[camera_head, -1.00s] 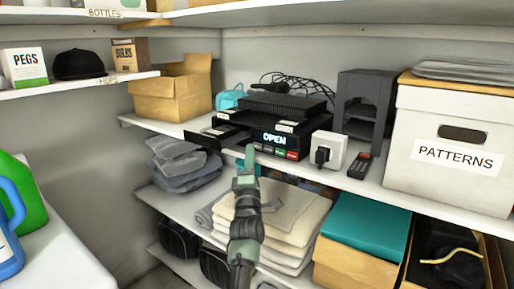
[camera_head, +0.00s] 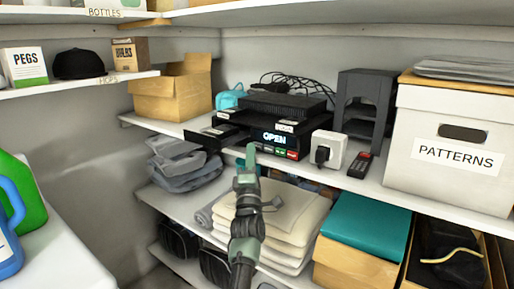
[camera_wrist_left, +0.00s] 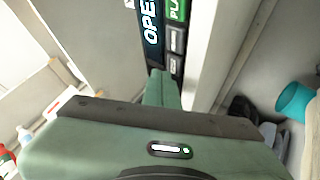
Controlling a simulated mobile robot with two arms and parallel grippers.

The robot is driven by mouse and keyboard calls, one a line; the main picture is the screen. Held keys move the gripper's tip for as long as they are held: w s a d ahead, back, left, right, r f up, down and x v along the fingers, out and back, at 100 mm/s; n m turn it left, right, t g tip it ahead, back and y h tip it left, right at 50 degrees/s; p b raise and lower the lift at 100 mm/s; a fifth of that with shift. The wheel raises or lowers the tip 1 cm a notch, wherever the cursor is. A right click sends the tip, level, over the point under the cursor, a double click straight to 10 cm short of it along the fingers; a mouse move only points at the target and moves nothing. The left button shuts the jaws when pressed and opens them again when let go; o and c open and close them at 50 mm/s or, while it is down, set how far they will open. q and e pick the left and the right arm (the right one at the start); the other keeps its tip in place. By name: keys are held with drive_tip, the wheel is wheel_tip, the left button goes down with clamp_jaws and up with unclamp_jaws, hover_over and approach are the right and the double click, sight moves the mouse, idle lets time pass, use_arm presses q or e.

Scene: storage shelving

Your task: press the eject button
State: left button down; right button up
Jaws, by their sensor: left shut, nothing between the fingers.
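A black player (camera_head: 240,124) stands on the middle shelf with a lit display (camera_head: 274,138) reading OPEN. A row of small buttons (camera_head: 280,151) runs under the display, green and red ones at its right. In the left wrist view, the display (camera_wrist_left: 150,25), a green button marked PLA (camera_wrist_left: 177,10) and two dark buttons (camera_wrist_left: 175,50) show. I cannot read which is eject. My left gripper (camera_head: 250,150) is shut and empty, its tips (camera_wrist_left: 160,78) close to the panel's end near the dark buttons. I cannot tell whether they touch. My right gripper is not in view.
Folded towels (camera_head: 290,215) and grey cloths (camera_head: 185,165) are on the shelf below. An open cardboard box (camera_head: 172,98) stands left.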

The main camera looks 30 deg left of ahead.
use_arm(q)
drive_tip(key=shift+w, duration=0.3)
drive_tip(key=shift+w+b, duration=0.3)
drive_tip(key=shift+b, duration=0.05)
idle(0.5)
idle(0.4)
drive_tip(key=shift+s+p, duration=0.5)
drive_tip(key=shift+s, duration=0.25)
drive_tip(key=s+p, duration=0.2)
drive_tip(key=s, duration=0.3)
drive_tip(key=shift+a+p, duration=0.15)
drive_tip(key=shift+p, duration=0.15)
idle(0.4)
